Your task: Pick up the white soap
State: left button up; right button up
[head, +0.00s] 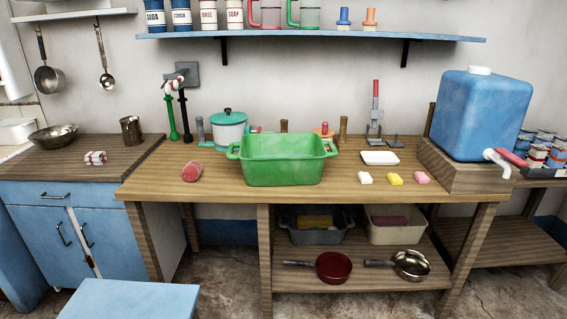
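The white soap (365,178) is a small pale block lying on the wooden table, right of the green tub and near the front edge. A yellow soap (394,179) lies just to its right, and a pink soap (421,178) lies right of that, in a loose row with gaps between them. The white soap stands clear and nothing covers it. Neither of my grippers shows in the head view.
A green tub (283,170) stands left of the soaps, and a shallow white dish (380,158) lies behind them. A large blue water container (482,115) with a tap stands on a wooden stand at the right. A blue stool (130,300) stands in front at the lower left.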

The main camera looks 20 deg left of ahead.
aim_at(364, 178)
jog(key=u, duration=0.55)
jog(key=i, duration=1.05)
jog(key=u, duration=0.1)
